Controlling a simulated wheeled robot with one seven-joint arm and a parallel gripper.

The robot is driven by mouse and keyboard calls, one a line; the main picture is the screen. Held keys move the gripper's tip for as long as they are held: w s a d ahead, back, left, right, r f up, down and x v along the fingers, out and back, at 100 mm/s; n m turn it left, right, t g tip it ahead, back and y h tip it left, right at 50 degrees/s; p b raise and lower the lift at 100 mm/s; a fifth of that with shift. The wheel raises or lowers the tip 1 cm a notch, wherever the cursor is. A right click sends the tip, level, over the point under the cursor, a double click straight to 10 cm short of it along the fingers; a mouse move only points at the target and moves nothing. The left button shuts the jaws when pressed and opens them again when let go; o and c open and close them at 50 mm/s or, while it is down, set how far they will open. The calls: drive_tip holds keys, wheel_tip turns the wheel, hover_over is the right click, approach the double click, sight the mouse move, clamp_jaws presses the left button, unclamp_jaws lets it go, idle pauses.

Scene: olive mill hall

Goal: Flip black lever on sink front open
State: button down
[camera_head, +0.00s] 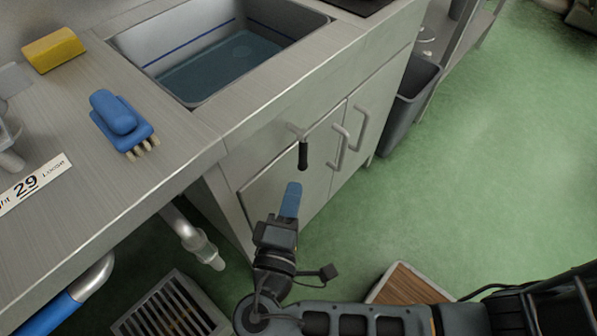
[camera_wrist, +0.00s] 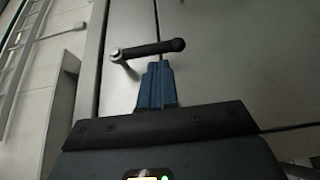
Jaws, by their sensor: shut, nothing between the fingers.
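The black lever (camera_head: 303,155) hangs down from a metal pivot on the front of the sink cabinet (camera_head: 285,165). In the wrist view the lever (camera_wrist: 155,49) lies across the picture, with its metal pivot at its left end. My gripper (camera_head: 292,188) has blue fingers, closed together and empty, just below the lever's lower end in the head view. In the wrist view the fingertips (camera_wrist: 157,68) point at the middle of the lever. I cannot tell whether they touch it.
The sink basin (camera_head: 225,62) holds water. A blue brush (camera_head: 122,120) and a yellow sponge (camera_head: 53,50) lie on the counter. Two cabinet door handles (camera_head: 340,146) stick out right of the lever. A grey bin (camera_head: 408,105) stands beyond. Green floor is open at the right.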

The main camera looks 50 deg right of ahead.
sight(304, 162)
drive_tip(key=shift+x, duration=2.55)
drive_tip(key=shift+d+f+n+h+b, duration=0.2)
drive_tip(key=shift+d+n+h+b, duration=0.1)
drive_tip(key=shift+h, duration=0.1)
drive_tip(key=d+r+n+t+h+b, duration=0.3)
drive_tip(key=d+r+n+t+b, duration=0.1)
drive_tip(key=d, duration=0.6)
drive_tip(key=shift+n+t+b, duration=0.75)
drive_tip(key=shift+n+t, duration=0.65)
drive_tip(key=shift+t, duration=0.3)
drive_tip(key=shift+d+r, duration=0.1)
drive_tip(key=shift+r, duration=0.1)
